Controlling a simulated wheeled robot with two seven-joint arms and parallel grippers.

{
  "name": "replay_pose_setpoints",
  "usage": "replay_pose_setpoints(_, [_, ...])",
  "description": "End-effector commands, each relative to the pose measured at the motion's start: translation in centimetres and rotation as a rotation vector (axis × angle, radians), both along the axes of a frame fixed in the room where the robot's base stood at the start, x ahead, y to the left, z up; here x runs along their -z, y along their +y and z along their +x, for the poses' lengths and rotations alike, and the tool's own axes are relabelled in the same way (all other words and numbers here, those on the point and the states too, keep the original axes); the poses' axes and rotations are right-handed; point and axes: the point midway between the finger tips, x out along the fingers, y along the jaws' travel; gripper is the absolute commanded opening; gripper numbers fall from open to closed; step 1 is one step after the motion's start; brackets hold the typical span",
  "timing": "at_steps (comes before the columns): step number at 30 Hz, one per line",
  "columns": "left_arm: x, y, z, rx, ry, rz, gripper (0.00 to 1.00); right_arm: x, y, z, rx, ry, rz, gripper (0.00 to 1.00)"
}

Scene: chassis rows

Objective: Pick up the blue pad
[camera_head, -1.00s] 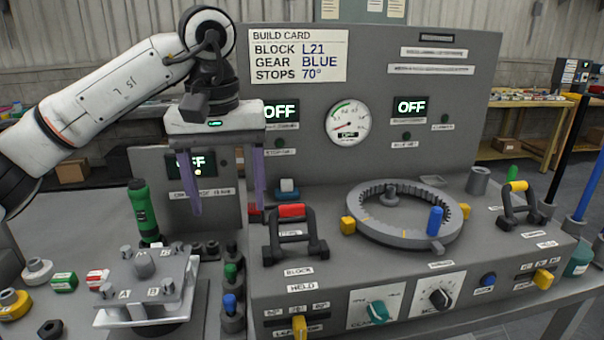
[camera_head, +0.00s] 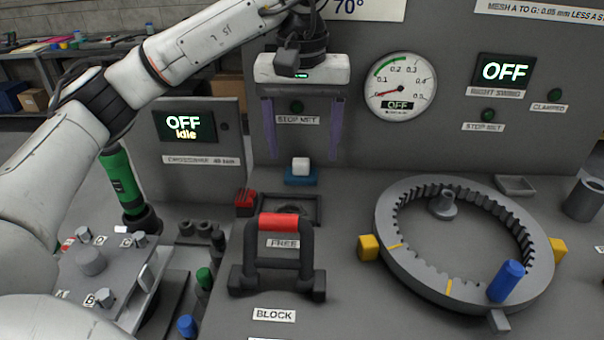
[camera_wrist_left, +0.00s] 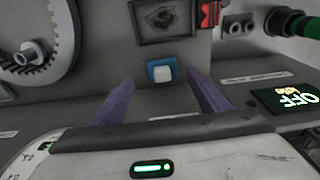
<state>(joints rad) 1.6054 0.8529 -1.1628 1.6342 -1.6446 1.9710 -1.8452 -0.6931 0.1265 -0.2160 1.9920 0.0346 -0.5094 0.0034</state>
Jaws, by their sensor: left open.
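The blue pad (camera_head: 301,179) is a small flat blue block with a white cube-shaped piece on top. It sits on the grey bench near the upright panel, behind the red-handled clamp. My left gripper (camera_head: 304,155) is open and empty, its two purple fingers pointing down just above the pad and to either side of it. In the left wrist view the pad (camera_wrist_left: 160,70) lies between and beyond the fingertips, apart from both. My right gripper does not show.
The red-handled clamp (camera_head: 279,245) stands in front of the pad. A red block (camera_head: 244,200) lies to its left. A large toothed ring (camera_head: 392,262) with a blue peg is at right. A green cylinder (camera_head: 122,180) stands at left.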

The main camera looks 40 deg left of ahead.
Motion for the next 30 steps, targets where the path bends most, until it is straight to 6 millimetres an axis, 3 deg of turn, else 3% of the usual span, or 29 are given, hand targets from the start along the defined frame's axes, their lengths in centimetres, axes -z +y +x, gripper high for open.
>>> replay_pose_setpoints(9, [4.4, 0.8, 0.3, 0.001, 0.003, 0.001, 0.69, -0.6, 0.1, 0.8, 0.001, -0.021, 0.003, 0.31])
replay_pose_setpoints(18, [4.8, 0.8, 0.4, 0.001, 0.001, 0.002, 0.69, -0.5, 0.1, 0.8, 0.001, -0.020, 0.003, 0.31])
replay_pose_setpoints(26, [4.8, 0.8, 0.4, 0.000, 0.001, 0.002, 0.25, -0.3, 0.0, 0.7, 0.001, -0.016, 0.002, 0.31])
replay_pose_setpoints(30, [4.7, 0.8, 0.4, 0.000, 0.001, 0.001, 0.24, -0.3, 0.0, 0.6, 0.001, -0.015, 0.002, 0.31])
